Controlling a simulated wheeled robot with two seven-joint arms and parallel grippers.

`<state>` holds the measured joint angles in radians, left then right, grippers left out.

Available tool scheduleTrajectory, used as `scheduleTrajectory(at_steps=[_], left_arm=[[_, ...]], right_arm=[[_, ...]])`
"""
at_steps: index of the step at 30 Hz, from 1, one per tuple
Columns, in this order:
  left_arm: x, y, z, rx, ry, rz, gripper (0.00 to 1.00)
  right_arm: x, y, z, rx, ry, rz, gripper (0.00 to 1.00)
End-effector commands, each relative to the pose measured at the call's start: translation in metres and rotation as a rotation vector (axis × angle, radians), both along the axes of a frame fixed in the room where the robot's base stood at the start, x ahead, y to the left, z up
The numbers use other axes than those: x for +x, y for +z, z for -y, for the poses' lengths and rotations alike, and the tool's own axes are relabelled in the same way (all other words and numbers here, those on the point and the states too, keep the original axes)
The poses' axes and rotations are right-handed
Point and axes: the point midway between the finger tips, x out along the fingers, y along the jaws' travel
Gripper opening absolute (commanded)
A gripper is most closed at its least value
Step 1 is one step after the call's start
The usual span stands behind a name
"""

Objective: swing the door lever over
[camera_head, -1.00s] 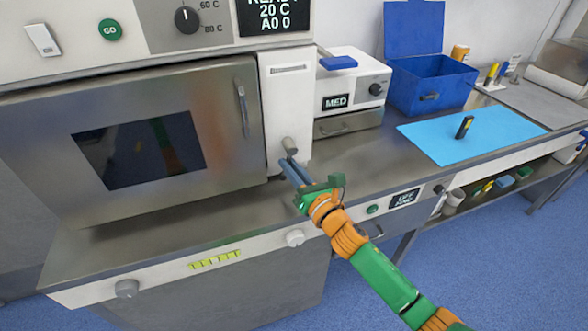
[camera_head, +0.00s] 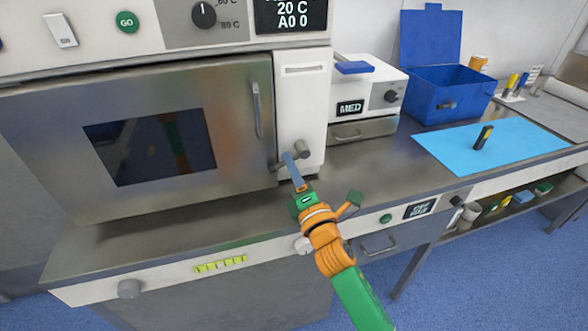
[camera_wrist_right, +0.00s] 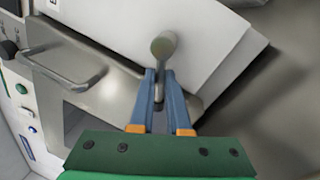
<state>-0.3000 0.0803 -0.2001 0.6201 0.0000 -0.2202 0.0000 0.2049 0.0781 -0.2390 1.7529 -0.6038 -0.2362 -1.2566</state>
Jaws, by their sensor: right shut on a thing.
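The grey door lever (camera_head: 302,149) sits on the white panel at the right of the steel door (camera_head: 235,95). Its round hub shows, and its arm points left and slightly down toward the door's edge. My right gripper (camera_head: 288,158) is shut on the lever arm, its blue fingers on either side of it. In the right wrist view the lever's round hub (camera_wrist_right: 163,44) stands beyond the fingertips, and the shaft runs between the fingers (camera_wrist_right: 159,88). The fingers hide part of the lever. The door looks closed. My left gripper is not in view.
A vertical handle (camera_head: 257,109) is on the door. A white MED box (camera_head: 365,85) stands right of the panel. Farther right are an open blue box (camera_head: 440,98) and a blue mat (camera_head: 535,142). The counter in front of the door is clear.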

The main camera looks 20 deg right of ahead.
Motion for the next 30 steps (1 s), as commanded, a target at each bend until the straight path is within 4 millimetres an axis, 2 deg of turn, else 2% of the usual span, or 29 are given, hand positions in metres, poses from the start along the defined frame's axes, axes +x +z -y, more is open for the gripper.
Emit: scheduleTrajectory(at_steps=[12,29,30], left_arm=[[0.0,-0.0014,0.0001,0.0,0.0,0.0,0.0],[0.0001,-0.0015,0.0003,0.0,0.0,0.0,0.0],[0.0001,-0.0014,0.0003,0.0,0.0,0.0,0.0]], right_arm=[[0.0,0.0074,-0.0026,0.184,0.001,-0.004,0.0],[-0.0001,0.0092,-0.0027,0.213,0.001,-0.003,0.0],[-0.0001,0.0093,-0.0028,0.213,0.001,-0.003,0.17]])
